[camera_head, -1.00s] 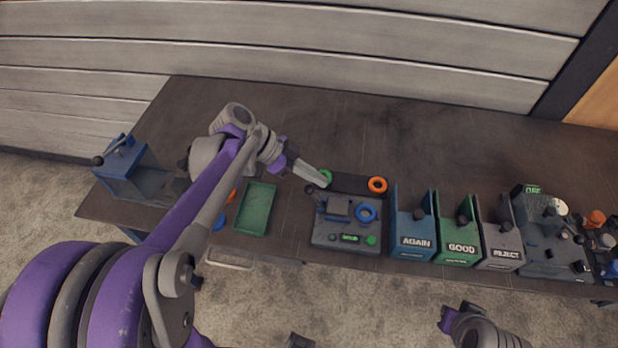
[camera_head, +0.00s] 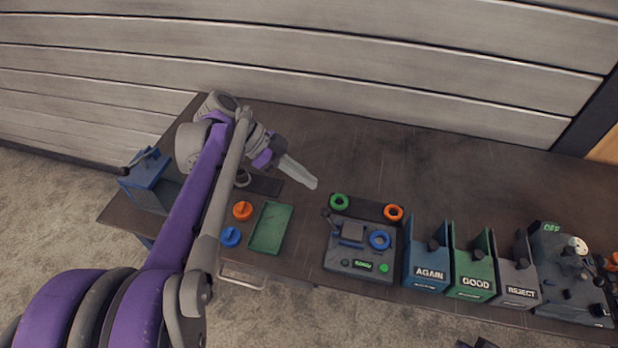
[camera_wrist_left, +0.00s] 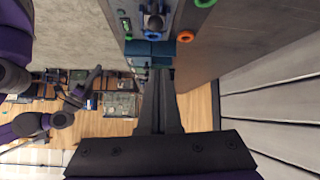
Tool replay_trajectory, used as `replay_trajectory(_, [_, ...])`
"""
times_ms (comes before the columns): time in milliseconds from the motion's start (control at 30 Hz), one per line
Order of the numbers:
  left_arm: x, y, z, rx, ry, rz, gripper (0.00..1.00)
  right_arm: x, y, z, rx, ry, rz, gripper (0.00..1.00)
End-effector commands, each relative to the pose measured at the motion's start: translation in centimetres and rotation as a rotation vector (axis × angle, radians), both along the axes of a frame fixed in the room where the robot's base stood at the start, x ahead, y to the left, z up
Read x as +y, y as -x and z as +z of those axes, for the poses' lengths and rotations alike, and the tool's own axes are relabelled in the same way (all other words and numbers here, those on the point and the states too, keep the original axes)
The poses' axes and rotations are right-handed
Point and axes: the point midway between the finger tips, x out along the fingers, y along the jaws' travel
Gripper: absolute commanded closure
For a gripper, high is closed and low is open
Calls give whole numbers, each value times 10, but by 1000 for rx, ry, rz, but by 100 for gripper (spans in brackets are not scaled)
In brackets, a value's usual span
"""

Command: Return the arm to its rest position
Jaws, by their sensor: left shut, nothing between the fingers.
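My left arm (camera_head: 222,190) reaches in from the left over the workbench (camera_head: 400,170). My left gripper (camera_head: 313,183) is shut and empty, held above the bench, up and left of the green ring (camera_head: 339,202). In the left wrist view its fingers (camera_wrist_left: 158,85) lie together with nothing between them. My right gripper cannot be clearly made out; only a small dark piece shows at the bottom edge of the head view.
A grey device (camera_head: 345,262) holds a blue ring (camera_head: 380,240); an orange ring (camera_head: 393,213) lies behind it. AGAIN (camera_head: 428,278), GOOD (camera_head: 474,284) and REJECT (camera_head: 521,292) bins stand to the right. A green tray (camera_head: 270,228) lies left. The bench's back is clear.

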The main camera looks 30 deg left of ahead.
Motion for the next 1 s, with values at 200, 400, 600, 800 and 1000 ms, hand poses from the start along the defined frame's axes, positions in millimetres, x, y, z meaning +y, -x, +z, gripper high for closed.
replay_trajectory(200, [0, 0, 0, 0, 0, 0, 100, 0, 0, 0, 0, 0, 0, 100])
replay_trajectory(400, [-11, 6, -7, 52, -22, 35, 100, 0, 0, 0, 0, 0, 0, 100])
replay_trajectory(600, [-50, 42, -48, 291, -171, 291, 100, 0, 0, 0, 0, 0, 0, 100])
replay_trajectory(800, [-70, 88, -93, 396, -321, 683, 100, 0, 0, 0, 0, 0, 0, 100])
replay_trajectory(1000, [-72, 113, -119, 333, -327, 984, 100, 0, 0, 0, 0, 0, 0, 100])
